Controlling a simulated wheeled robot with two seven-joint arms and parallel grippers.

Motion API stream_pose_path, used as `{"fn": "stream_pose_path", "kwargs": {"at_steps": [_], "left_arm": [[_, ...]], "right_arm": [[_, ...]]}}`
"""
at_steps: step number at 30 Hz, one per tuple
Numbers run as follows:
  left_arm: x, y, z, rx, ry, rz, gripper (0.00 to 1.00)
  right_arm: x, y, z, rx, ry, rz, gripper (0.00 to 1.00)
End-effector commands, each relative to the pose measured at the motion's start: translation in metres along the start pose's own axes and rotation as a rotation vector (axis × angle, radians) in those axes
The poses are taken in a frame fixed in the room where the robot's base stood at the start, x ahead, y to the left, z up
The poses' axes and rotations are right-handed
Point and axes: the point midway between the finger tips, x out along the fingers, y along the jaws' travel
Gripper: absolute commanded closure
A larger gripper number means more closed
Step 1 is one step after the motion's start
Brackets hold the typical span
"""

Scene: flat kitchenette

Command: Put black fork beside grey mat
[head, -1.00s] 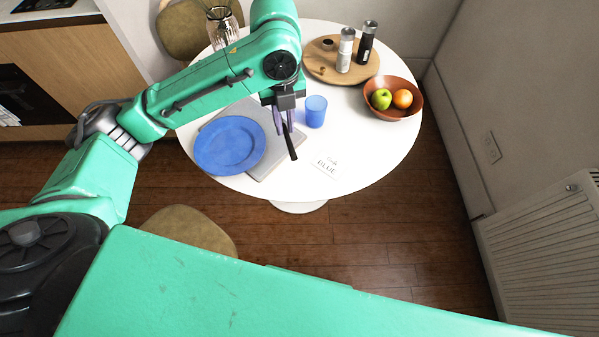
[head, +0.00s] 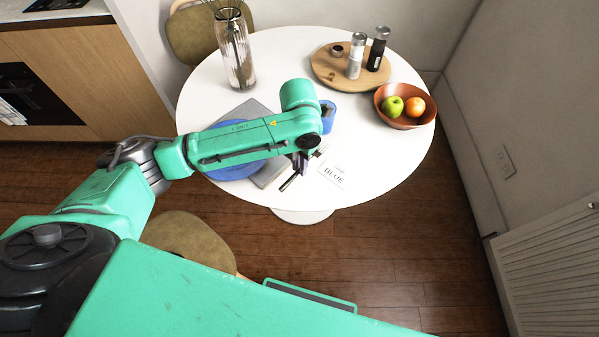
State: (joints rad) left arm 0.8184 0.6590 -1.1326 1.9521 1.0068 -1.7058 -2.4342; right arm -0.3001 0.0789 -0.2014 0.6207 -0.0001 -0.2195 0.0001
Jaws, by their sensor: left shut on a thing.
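The grey mat (head: 267,176) lies on the white round table, partly hidden by my left arm and the blue plate (head: 233,174). My left gripper (head: 298,168) is at the right edge of the mat, low over the table, and shut on the black fork (head: 290,183). The fork's dark handle points toward the table's front edge; my gripper and arm hide much of the rest. I cannot tell whether the fork touches the table. My right gripper is not in view.
A blue cup (head: 328,116) stands just behind my left wrist. A white card (head: 334,172) lies right of the gripper. A fruit bowl (head: 404,106), a round wooden board (head: 338,70) with shakers and a glass vase (head: 235,52) stand farther back. The table's right front is clear.

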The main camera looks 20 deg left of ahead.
Motion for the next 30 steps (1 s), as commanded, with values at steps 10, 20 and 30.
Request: {"fn": "stream_pose_path", "kwargs": {"at_steps": [10, 20, 30], "left_arm": [[0.039, -0.001, -0.001, 0.001, 0.001, 0.000, 1.00], [0.042, 0.000, -0.001, 0.000, 0.002, 0.000, 0.54], [0.033, 0.000, 0.000, 0.001, -0.001, 0.000, 0.54]], "right_arm": [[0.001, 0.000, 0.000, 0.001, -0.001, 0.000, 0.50], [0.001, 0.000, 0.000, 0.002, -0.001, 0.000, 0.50], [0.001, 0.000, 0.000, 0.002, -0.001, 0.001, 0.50]]}}
